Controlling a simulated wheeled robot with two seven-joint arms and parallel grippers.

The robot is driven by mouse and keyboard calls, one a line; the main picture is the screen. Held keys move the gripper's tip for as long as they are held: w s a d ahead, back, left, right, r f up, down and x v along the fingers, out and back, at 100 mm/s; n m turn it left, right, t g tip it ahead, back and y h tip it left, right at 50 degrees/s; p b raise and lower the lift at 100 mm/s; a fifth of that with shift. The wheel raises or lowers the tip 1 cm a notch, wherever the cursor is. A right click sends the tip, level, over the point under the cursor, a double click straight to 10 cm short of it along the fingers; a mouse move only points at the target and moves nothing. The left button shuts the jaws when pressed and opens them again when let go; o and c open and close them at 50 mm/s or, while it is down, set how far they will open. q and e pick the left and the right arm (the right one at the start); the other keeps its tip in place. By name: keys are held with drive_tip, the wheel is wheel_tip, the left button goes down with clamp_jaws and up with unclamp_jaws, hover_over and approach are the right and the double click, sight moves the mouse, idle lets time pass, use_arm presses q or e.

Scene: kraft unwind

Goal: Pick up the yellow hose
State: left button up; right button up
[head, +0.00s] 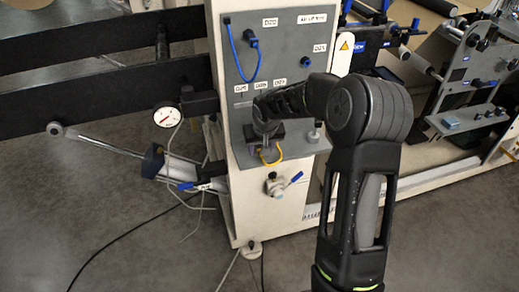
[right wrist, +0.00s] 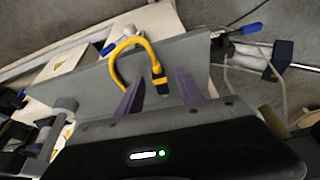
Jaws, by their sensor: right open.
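The yellow hose (head: 278,155) is a short loop at the lower grey panel of the machine, below my right gripper in the head view. In the right wrist view the hose (right wrist: 136,42) arches just beyond the fingers. Its end with a black fitting (right wrist: 160,84) appears between the fingertips, and its other end shows near the left finger. My right gripper (right wrist: 157,92) is open, with its fingers apart; whether they touch the hose I cannot tell. In the head view my right gripper (head: 267,128) is partly hidden by its own arm. My left gripper is not in view.
A blue hose (head: 240,62) hangs on the upper grey panel (head: 282,40). A valve with a blue handle (head: 285,185) sits below the hose. A pressure gauge (head: 167,117) and a metal rod stand to the left. Grey floor (head: 120,230) is open at lower left.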

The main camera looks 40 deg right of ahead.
drive_tip(key=shift+c, duration=0.3)
clamp_jaws()
idle(0.4)
